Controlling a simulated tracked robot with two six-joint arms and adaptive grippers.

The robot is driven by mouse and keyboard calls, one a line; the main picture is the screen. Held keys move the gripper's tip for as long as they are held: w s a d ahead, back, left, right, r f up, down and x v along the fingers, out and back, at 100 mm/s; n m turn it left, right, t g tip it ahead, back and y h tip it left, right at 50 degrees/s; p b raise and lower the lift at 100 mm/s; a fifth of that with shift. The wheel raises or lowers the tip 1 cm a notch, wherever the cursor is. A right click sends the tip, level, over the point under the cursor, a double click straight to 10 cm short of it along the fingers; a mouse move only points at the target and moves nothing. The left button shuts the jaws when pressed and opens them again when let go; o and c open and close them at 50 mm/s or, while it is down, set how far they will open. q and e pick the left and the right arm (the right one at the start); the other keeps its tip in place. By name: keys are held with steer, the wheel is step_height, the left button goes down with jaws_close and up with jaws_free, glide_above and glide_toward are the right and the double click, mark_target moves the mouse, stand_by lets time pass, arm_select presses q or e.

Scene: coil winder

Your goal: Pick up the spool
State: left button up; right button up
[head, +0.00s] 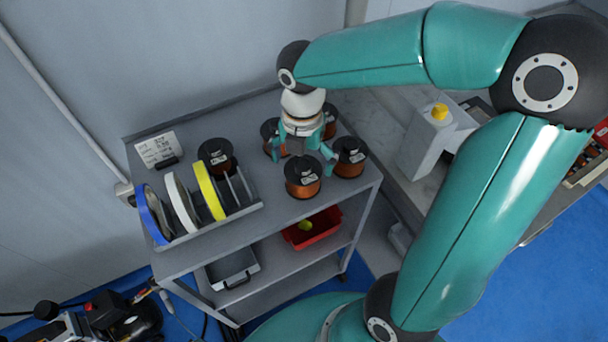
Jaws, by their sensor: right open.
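Several spools with black flanges and copper-coloured wire stand upright on the top shelf of a grey cart (270,222). The front spool (303,178) is the nearest, with another spool (350,158) to its right. A spool (270,137) and one more spool (330,120) are partly hidden behind my right gripper. A separate spool (217,156) stands to the left by the rack. My right gripper (304,167) is open and points down among the spools, its fingers close to the front spool; I cannot tell whether they touch. My left gripper is not in view.
A rack (215,225) holds blue, white and yellow discs at the cart's left. Lower shelves carry a red bin (312,230) and a grey tray (233,270). A grey machine with a yellow knob (439,112) stands to the right.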

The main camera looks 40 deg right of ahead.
mark_target(303, 175)
steer(key=shift+d+f, duration=0.1)
steer(key=shift+f, duration=2.6)
steer(key=shift+c, duration=0.3)
steer(key=c, duration=1.5)
steer(key=shift+r, duration=0.2)
steer(key=shift+c, duration=0.2)
step_height(303, 175, up, 20)
steer(key=p, duration=0.1)
steer(key=shift+p, duration=0.4)
steer(key=shift+f, duration=0.15)
